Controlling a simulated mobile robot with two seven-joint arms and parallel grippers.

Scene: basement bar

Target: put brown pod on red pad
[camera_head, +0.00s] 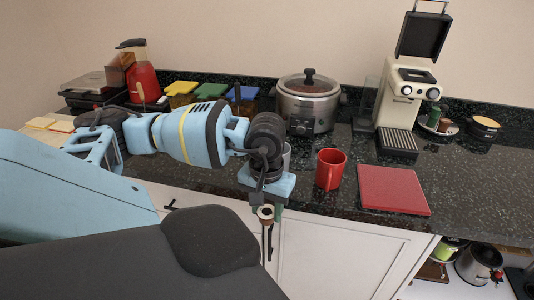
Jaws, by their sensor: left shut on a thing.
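My left gripper (265,204) reaches in from the left and points down in front of the counter's front edge. It is shut on a small brown pod with a pale rim (265,213), which shows at its fingertips, away from the pad. The fingers partly hide the pod. The red pad (394,189) is a flat square on the dark counter to the right of the gripper, and its top is bare. My right gripper is not in view.
A red mug (330,169) stands between my left gripper and the pad. A grey cup behind the gripper is partly hidden. Behind are a slow cooker (308,103) and a coffee machine (405,90). A plate with small pods (438,124) stands at right. The counter right of the pad is clear.

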